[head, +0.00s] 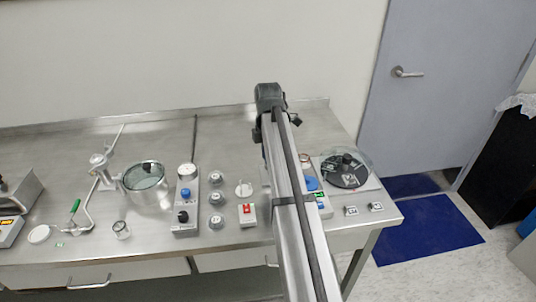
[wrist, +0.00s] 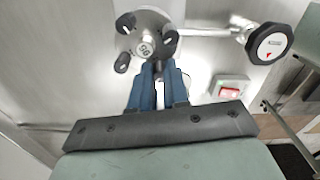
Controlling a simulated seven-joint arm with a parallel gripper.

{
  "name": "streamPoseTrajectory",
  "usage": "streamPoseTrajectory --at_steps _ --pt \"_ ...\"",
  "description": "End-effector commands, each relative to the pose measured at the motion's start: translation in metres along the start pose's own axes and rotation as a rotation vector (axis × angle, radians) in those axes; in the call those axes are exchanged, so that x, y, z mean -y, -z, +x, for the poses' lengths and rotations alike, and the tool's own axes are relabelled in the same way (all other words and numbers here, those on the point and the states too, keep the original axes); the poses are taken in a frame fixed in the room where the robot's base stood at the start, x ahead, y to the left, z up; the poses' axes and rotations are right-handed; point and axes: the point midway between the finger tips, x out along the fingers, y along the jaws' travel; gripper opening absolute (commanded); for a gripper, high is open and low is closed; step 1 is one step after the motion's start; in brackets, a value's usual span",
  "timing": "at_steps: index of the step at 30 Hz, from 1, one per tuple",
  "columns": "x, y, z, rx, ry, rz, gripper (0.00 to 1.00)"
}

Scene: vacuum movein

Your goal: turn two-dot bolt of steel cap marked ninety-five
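In the wrist view, a round steel cap (wrist: 146,47) bears a number that looks like 95, seen turned. Dark bolts stand around its rim: one at the upper left (wrist: 125,22), one at the right (wrist: 169,36) and one at the lower left (wrist: 122,63). Dots on them are too small to read. My gripper (wrist: 160,67) reaches its two blue fingers to the cap's lower edge. A dark part, possibly another bolt, lies between the fingertips, mostly hidden. I cannot tell whether the fingers grip it. In the head view, my arm hides the gripper and cap.
A black knob with a white, red-arrowed top (wrist: 270,45) and a red switch (wrist: 228,93) are right of the fingers. The steel bench (head: 80,150) carries a glass-lidded pot (head: 146,186), several small steel caps (head: 216,198) and a round black-plated device (head: 345,172) right of my arm.

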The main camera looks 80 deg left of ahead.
Motion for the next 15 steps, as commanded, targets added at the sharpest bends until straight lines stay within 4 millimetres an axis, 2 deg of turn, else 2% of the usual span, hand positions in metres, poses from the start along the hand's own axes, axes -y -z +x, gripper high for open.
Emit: streamPoseTrajectory --at_steps 1,8,15 --pt "0.0001 0.0002 0.0 0.0 0.0 -0.001 0.2" --pt "0.0 0.0002 0.0 0.0 0.0 -0.001 0.41" --pt "-0.0001 0.0001 -0.0005 0.0 0.0 -0.001 0.41"
